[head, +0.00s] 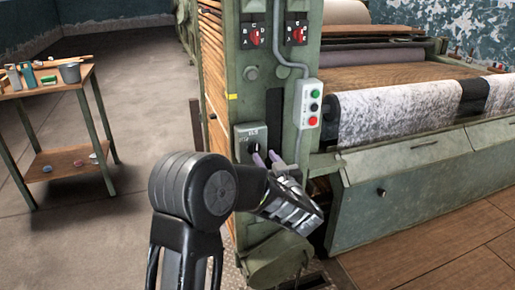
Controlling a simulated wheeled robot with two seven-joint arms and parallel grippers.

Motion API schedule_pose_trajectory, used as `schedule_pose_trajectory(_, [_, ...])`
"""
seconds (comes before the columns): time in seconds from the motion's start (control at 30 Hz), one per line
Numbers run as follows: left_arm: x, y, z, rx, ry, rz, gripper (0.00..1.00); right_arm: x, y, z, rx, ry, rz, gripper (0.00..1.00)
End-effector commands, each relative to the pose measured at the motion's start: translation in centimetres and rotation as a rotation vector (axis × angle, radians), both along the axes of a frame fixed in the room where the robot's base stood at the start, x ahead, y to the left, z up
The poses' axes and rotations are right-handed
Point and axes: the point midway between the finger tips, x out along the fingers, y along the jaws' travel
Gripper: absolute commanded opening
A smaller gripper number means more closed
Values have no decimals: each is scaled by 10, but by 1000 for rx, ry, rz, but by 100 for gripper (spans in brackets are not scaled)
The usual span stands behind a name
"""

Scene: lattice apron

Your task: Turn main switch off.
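A grey switch box (245,133) with small markings and a dark knob is mounted low on the green machine post; it looks like the main switch, but its lettering is too small to read. My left gripper (266,158) is in front of the lower right part of this box. Its two purple-tipped fingers stand apart with nothing visible between them, so it looks open. The fingers and my arm hide part of the box, and I cannot tell whether they touch the knob. The knob's exact setting is unclear. My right gripper is not in view.
Two red rotary switches (255,36) sit higher on the post. Fabric rollers (410,107) fill the right. A wooden cart (70,78) stands left, with open floor between.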

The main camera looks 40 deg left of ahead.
Motion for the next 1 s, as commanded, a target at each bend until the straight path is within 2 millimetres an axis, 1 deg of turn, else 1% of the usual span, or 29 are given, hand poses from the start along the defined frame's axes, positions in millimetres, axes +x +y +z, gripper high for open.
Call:
schedule_pose_trajectory(0.17, [10,17,-1,0,0,3,34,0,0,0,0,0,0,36])
schedule_pose_trajectory(0.4, [32,48,-1,1,1,3,34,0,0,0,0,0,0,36])
schedule_pose_trajectory(0.53, [40,58,-1,1,1,1,34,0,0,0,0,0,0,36])
schedule_pose_trajectory(0.63, [42,61,-1,0,1,0,34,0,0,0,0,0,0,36])
schedule_pose_trajectory(0.87, [42,62,-1,0,1,-1,34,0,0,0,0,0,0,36])
schedule_pose_trajectory(1.0, [42,61,-1,0,1,-1,23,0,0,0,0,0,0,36])
